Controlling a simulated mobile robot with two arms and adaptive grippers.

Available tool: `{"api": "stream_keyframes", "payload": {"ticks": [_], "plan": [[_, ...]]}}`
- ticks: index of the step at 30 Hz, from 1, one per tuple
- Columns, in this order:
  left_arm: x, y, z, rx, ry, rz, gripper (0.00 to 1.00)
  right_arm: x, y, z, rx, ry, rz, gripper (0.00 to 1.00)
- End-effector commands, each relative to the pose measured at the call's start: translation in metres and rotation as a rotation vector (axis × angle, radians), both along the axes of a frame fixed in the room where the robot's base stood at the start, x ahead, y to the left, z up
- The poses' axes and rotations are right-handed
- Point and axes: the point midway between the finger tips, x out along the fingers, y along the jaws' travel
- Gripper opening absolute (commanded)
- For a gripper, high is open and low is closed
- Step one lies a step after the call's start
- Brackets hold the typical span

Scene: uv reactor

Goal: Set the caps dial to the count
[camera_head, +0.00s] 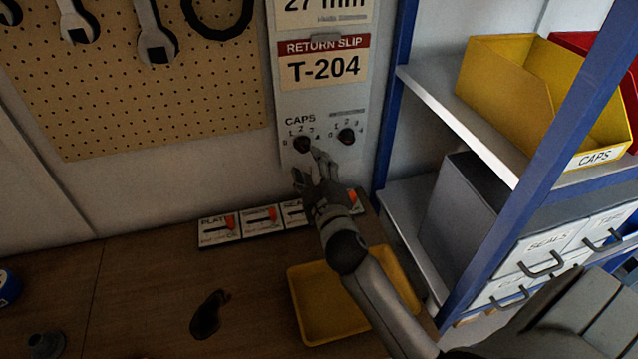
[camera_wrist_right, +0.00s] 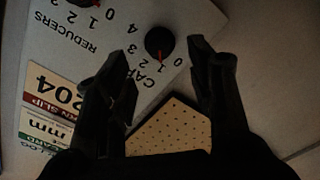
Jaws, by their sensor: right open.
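The caps dial (camera_head: 302,143) is a black knob on a pale panel (camera_head: 345,105), with numbers 0 to 4 around it. In the right wrist view the same dial (camera_wrist_right: 160,42) appears inverted, and its small red mark looks close to the 1. My right gripper (camera_head: 311,176) is just below the dial in the head view. In the wrist view its open fingers (camera_wrist_right: 164,62) stand on either side, with the dial a little beyond the tips; contact cannot be told. Nothing is held. My left gripper is not in view.
A second dial (camera_head: 346,136), labelled reducers in the wrist view, sits right of the caps dial. A yellow tray (camera_head: 308,326) and several labelled cards (camera_head: 219,230) lie on the bench. A blue-framed shelf (camera_head: 487,241) with a yellow caps bin (camera_head: 507,82) stands at right.

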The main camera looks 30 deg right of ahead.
Motion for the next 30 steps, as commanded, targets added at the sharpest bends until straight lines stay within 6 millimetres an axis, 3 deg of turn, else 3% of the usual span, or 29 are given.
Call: {"api": "stream_keyframes", "payload": {"ticks": [6,12,30], "plan": [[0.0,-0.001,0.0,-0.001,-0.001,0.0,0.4,-0.037,0.009,-0.001,0.002,0.002,-0.001,0.5],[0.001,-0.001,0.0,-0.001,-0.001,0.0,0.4,-0.054,0.014,0.0,0.0,0.0,0.0,0.5],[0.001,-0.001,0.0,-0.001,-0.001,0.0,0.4,-0.058,0.015,0.0,0.0,-0.001,-0.001,0.5]]}}
